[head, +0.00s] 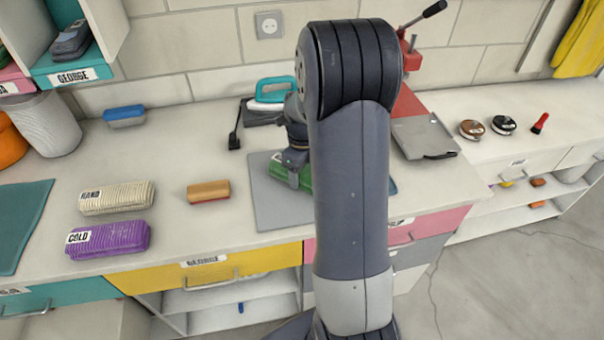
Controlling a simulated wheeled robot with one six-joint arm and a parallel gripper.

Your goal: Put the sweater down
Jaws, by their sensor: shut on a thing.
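A green folded item, which looks like the sweater (284,193), is at the grey mat on the worktop, mostly hidden behind my arm. My gripper (294,184) points down over it and is shut on it. I cannot tell whether the sweater touches the mat or hangs just above it. The grey mat (275,213) lies flat near the worktop's front edge.
A cream bundle tagged HAND (118,198), a purple bundle tagged COLD (108,240) and an orange-brown block (208,191) lie to the left. A teal iron (274,92) stands behind. The worktop (170,150) is clear mid-left.

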